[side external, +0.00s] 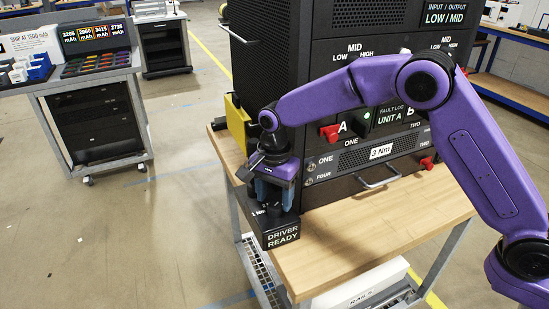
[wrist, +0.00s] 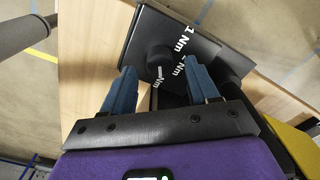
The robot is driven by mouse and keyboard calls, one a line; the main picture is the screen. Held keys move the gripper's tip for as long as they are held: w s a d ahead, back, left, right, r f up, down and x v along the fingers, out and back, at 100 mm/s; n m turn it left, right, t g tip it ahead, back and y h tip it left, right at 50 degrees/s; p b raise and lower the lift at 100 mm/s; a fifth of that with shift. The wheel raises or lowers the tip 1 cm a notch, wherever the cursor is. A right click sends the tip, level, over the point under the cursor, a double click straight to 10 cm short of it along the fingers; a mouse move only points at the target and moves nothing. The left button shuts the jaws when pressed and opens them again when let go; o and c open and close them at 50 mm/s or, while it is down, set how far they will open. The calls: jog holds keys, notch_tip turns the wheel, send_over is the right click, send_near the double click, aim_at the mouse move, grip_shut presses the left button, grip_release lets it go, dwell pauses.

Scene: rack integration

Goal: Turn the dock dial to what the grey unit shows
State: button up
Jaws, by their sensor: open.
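The dock (side external: 281,238) is a black box marked "DRIVER READY" at the near left corner of the wooden bench. Its round black dial (wrist: 159,56) shows in the wrist view with a white pointer mark and white "Nm" labels beside it; one reads "1 Nm", and I cannot tell the exact setting. The dark grey unit (side external: 350,185) low in the rack carries a white label (side external: 381,151) reading "3 Nm". My gripper (side external: 272,203) is above the dock, pointing down. In the wrist view its blue fingers (wrist: 160,72) are apart, either side of the dial's near edge, with no visible contact.
The black rack (side external: 300,60) stands close behind my gripper, with red knobs (side external: 330,132) and a drawer handle (side external: 380,178) on its front. A yellow item (side external: 238,122) sits by its left side. The bench top (side external: 390,230) is clear at the front right.

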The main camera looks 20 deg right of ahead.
aim_at(275, 206)
notch_tip(275, 206, up, 16)
jog(key=shift+f, duration=0.2)
dwell(0.6)
jog(key=s+d+f+n, duration=0.3)
jog(key=s+d+n, duration=0.8)
jog(key=s, duration=0.6)
jog(key=s+d+f+n, duration=0.4)
jog(key=s+d+n, duration=0.8)
jog(key=s, duration=0.5)
jog(key=shift+d+f, duration=0.2)
jog(key=shift+d, duration=0.9)
